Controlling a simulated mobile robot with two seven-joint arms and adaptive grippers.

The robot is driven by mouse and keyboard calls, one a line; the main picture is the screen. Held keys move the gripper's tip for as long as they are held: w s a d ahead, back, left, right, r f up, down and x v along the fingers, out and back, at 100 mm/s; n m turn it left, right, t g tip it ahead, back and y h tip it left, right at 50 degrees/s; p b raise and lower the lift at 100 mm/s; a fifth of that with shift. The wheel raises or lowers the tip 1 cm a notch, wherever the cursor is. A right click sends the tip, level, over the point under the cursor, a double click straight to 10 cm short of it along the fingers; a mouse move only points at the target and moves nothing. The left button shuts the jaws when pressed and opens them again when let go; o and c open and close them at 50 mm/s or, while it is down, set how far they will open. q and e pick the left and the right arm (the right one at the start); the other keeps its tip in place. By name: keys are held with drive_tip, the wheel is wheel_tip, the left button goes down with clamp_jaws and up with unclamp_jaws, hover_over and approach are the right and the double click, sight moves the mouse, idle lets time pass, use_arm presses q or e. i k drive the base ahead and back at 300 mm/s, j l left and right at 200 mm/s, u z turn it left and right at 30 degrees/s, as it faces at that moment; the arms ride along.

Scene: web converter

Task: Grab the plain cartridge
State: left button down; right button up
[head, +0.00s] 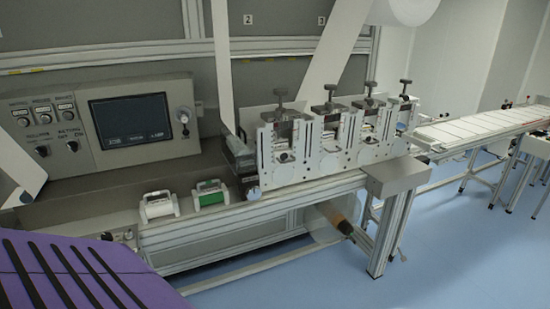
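Two small cartridges with white handled frames stand side by side on the front ledge of the machine. The left one is plain white (159,206) with no coloured face. The right one has a green face (208,194). They are apart, with a narrow gap between them. Neither of my grippers is in view, and nothing touches the plain cartridge.
A control panel with a dark screen (131,120) stands behind the cartridges. A row of white press stations (287,150) with black knobs rises to their right. A white conveyor (480,128) runs off at the right. Blue floor (455,240) is open at the lower right.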

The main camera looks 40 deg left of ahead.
sight(167, 205)
drive_tip(key=u, duration=2.25)
